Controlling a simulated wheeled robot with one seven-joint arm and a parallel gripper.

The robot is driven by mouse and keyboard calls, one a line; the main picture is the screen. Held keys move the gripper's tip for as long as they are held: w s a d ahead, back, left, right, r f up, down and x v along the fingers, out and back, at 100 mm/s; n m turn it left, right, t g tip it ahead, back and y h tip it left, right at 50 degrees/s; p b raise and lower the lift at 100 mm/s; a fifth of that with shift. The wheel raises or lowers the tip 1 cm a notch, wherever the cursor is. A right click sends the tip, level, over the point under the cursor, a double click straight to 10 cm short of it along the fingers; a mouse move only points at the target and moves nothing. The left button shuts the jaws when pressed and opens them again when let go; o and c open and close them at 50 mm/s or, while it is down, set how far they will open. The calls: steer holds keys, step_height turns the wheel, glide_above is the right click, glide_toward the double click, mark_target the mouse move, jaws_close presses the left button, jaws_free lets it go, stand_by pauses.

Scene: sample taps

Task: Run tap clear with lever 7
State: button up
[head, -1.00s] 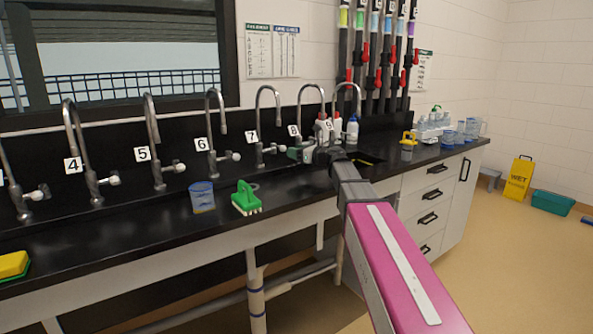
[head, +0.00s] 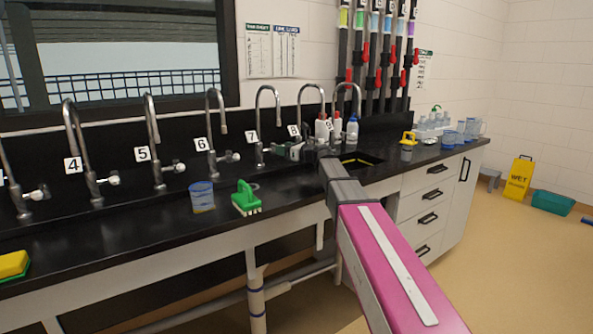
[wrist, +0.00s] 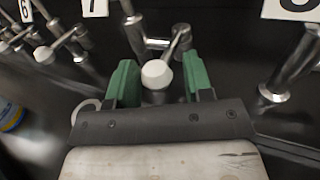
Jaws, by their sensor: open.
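My gripper (wrist: 161,80) is open, with green fingers on either side of the knob. The knob sits nearer the left finger; I cannot tell whether they touch. In the head view my gripper (head: 288,151) is small beside tap 7, and partly hidden by my arm.
Tap 6 (head: 212,130) stands to the left and tap 8 (head: 301,112) close on the right. Bottles (head: 337,128) stand behind my arm.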

steer(key=shift+w+d, duration=0.55)
steer(key=shift+w, duration=0.35)
steer(key=shift+w+d, duration=0.6)
steer(key=shift+w, duration=0.25)
steer(key=shift+w+d, duration=0.55)
steer(key=shift+w, duration=0.35)
steer(key=shift+s, duration=0.1)
steer(key=shift+s+a, duration=0.1)
steer(key=shift+s, duration=0.15)
stand_by(1.4)
steer(key=v, duration=0.7)
stand_by(0.4)
